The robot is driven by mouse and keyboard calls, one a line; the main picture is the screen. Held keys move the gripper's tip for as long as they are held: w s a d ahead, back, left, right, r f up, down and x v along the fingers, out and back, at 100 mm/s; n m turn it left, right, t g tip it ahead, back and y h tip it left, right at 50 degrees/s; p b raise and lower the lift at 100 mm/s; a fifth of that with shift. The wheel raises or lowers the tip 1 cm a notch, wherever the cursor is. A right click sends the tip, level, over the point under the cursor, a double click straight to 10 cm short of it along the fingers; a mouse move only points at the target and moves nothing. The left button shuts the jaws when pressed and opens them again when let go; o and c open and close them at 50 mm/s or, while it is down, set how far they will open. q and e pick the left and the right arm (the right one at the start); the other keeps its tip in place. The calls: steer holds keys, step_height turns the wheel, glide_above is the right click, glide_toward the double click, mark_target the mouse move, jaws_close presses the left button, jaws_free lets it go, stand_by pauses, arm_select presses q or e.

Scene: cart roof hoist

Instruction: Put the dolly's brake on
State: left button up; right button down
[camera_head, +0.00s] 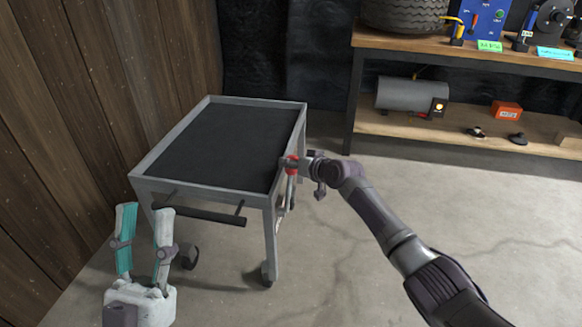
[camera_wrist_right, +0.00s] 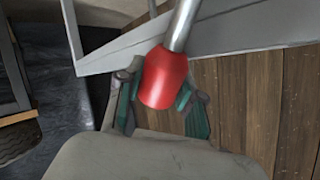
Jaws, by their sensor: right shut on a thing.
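The dolly (camera_head: 225,145) is a grey-framed cart with a black top, standing on the floor left of centre in the head view. A brake lever with a red grip (camera_head: 291,165) and a metal rod sits at its right side, the red grip level with the upper frame. My right gripper (camera_head: 297,163) is shut on the red grip. In the right wrist view, the red grip (camera_wrist_right: 165,80) lies between the teal-padded fingers, with the rod running to the top. My left gripper (camera_head: 146,208) is open and empty, fingers up, near the cart's front left corner.
A push bar (camera_head: 205,215) juts from the cart's near end, close to my left gripper. A wooden wall (camera_head: 60,130) stands at the left. A shelf unit (camera_head: 465,130) with a heater and tools stands at back right. Floor at the right is clear.

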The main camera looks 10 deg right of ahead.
steer(key=shift+w+f, duration=0.1)
steer(key=shift+f, duration=0.05)
stand_by(0.3)
steer(key=c, duration=0.7)
jaws_free()
steer(key=shift+d, duration=0.1)
steer(key=v, duration=1.2)
steer(key=shift+w, duration=0.1)
